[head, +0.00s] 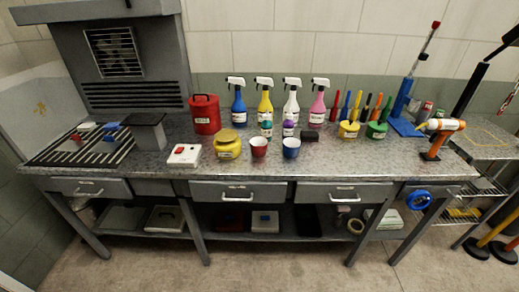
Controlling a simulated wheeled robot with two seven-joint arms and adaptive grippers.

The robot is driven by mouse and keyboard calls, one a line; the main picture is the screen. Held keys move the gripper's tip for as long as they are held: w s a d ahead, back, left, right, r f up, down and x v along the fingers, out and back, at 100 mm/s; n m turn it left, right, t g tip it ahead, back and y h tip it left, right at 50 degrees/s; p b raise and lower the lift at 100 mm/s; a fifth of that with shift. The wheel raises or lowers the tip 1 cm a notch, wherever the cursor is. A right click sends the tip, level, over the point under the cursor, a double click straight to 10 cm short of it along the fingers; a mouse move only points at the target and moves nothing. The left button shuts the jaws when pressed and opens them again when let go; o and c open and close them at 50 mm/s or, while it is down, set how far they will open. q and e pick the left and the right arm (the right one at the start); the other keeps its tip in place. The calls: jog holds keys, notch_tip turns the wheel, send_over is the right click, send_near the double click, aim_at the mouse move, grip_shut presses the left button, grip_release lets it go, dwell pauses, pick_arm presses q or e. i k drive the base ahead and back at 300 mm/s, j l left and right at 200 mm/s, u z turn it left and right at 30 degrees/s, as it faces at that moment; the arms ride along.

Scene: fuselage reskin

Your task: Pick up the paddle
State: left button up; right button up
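I cannot pick out a paddle for certain. Several slim coloured upright tools (356,107) stand in a row at the back of the grey workbench (330,168), right of the spray bottles; they are too small to tell apart. Neither of my grippers shows in the head view.
Spray bottles (238,106), a red canister (205,114), a yellow pot (228,146), a red cup (259,149) and a blue cup (291,150) stand on the bench. An orange-handled tool (435,143) stands at right. A vented hood (115,55) rises at left. The front right bench top is clear.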

aim_at(368, 103)
jog(key=i+l+z, duration=0.25)
jog(key=i+l, duration=0.45)
jog(key=l, duration=0.15)
jog(key=i+l+z, duration=0.3)
jog(key=i+l, duration=0.4)
jog(key=k+l, duration=0.2)
jog(key=k, duration=0.3)
jog(key=k+l, duration=0.2)
jog(key=k, duration=0.25)
jog(key=k+l, duration=0.2)
jog(key=k, duration=0.3)
